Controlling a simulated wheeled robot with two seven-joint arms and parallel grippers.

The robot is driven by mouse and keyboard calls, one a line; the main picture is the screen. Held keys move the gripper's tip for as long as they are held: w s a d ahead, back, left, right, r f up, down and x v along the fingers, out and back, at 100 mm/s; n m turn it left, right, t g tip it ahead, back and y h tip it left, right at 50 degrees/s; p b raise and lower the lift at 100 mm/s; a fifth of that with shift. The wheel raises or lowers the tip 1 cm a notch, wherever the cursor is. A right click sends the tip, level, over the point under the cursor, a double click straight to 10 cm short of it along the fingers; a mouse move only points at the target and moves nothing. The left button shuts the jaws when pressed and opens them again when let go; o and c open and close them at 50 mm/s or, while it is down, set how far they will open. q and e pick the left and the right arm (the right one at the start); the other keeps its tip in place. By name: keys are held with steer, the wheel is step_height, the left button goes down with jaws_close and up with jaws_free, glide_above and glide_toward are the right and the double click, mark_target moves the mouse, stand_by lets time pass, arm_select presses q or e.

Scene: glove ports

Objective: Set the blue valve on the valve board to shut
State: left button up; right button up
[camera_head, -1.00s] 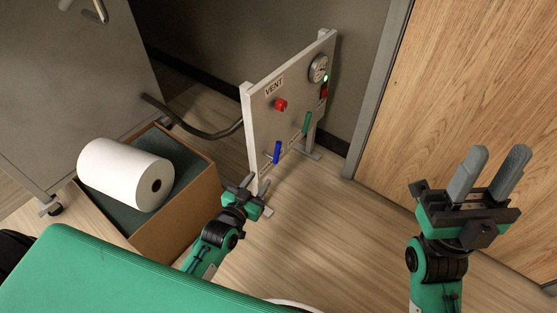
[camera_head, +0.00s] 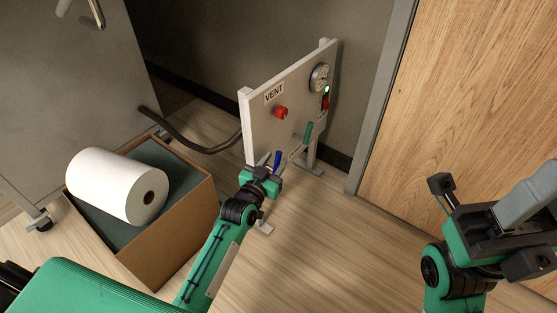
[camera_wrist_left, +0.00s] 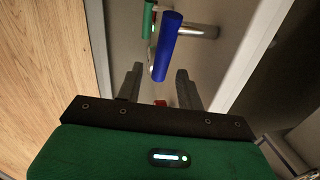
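The valve board (camera_head: 262,130) stands upright on feet on the floor, a white panel marked VENT. Its blue valve (camera_head: 277,159) is a blue lever low on the front; in the left wrist view the blue lever (camera_wrist_left: 166,47) sticks out from a metal stem. My left gripper (camera_head: 270,163) is at the blue lever. In the left wrist view its fingers (camera_wrist_left: 158,88) are apart, with the lever ahead of and above the gap; I cannot tell whether they touch it. My right gripper (camera_head: 525,200) is at the right edge, its fingers partly cut off, away from the board.
A green lever (camera_head: 308,132), a red knob (camera_head: 281,112), a gauge (camera_head: 319,77) and a red switch (camera_head: 325,102) are on the board too. A box (camera_head: 165,245) with a white roll (camera_head: 115,187) is left of my left arm. A wooden door (camera_head: 470,100) stands at right. Floor between is clear.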

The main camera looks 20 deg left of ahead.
mark_target(277, 158)
arm_select(q)
steer(key=shift+w+d+b, duration=0.15)
steer(key=shift+w+b, duration=0.05)
steer(key=shift+w, duration=0.6)
steer(key=shift+w+d+b, duration=0.1)
steer(key=shift+w+b, duration=0.1)
steer(key=shift+w, duration=0.55)
jaws_close()
